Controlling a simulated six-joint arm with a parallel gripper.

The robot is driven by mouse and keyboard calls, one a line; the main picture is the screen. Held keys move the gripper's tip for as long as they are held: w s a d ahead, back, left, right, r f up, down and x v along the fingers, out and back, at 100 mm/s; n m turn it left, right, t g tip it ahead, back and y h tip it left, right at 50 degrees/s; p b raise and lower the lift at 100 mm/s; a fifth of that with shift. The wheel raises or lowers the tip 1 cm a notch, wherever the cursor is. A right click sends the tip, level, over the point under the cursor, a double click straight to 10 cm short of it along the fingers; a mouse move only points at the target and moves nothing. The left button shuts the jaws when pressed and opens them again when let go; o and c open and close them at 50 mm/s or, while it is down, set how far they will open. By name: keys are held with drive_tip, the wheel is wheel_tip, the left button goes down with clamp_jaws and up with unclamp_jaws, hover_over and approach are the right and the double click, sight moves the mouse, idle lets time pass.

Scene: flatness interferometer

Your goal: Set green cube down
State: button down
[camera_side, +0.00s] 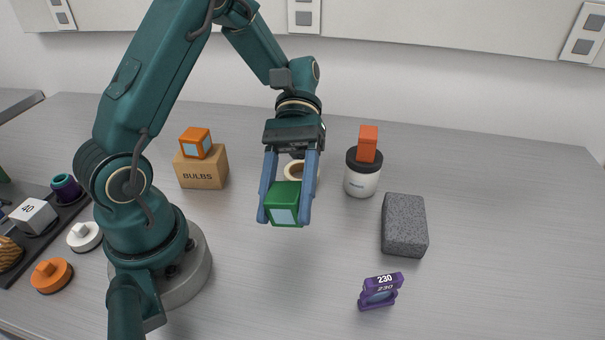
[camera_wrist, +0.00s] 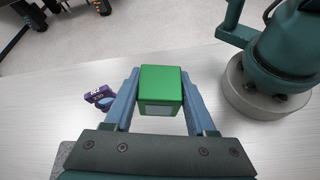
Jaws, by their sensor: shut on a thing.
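The green cube (camera_side: 284,203) has a pale blue-white patch on one face. It is held between the two blue fingers of my gripper (camera_side: 287,205), which points down over the middle of the table (camera_side: 250,275). In the wrist view the green cube (camera_wrist: 160,88) sits between the fingertips of my gripper (camera_wrist: 160,92), with a finger on each side. The cube appears to be above the table, though the exact gap is hard to tell.
Behind stand a cardboard BULBS box (camera_side: 203,168) with an orange cube (camera_side: 196,142) on it, a cream ring-like object (camera_side: 294,170), and a black-lidded white jar (camera_side: 361,180) bearing an orange-red block (camera_side: 367,143). A grey block (camera_side: 403,225) and purple 230 piece (camera_side: 380,290) are right. Front middle is clear.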

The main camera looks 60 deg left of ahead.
sight(280, 190)
drive_tip(key=shift+w+a+r, duration=0.2)
drive_tip(key=shift+a+r, duration=0.15)
drive_tip(key=shift+r, duration=0.25)
wheel_tip(280, 190, up, 4)
drive_tip(key=shift+f, duration=0.1)
drive_tip(key=shift+s+a+g, duration=0.2)
drive_tip(key=shift+g, duration=0.1)
drive_tip(key=s+a+f+m+g+y, duration=0.1)
drive_tip(key=a+f+m+g+y, duration=0.15)
drive_tip(key=a+m+y, duration=0.4)
drive_tip(key=s+a+f+m+g+y, duration=0.1)
drive_tip(key=a+f+m+y, duration=0.3)
drive_tip(key=a+m+y, duration=0.3)
drive_tip(key=w+a+r+m+t+y, duration=0.7)
drive_tip(key=w+a+m+t+y, duration=0.2)
drive_tip(key=w+a+m+t, duration=0.3)
drive_tip(key=shift+n, duration=0.25)
drive_tip(key=shift+s+a+f, duration=0.1)
drive_tip(key=shift+a+f, duration=0.05)
drive_tip(key=shift+f, duration=3.85)
drive_tip(key=shift+a+f, duration=0.15)
drive_tip(key=shift+f, duration=3.85)
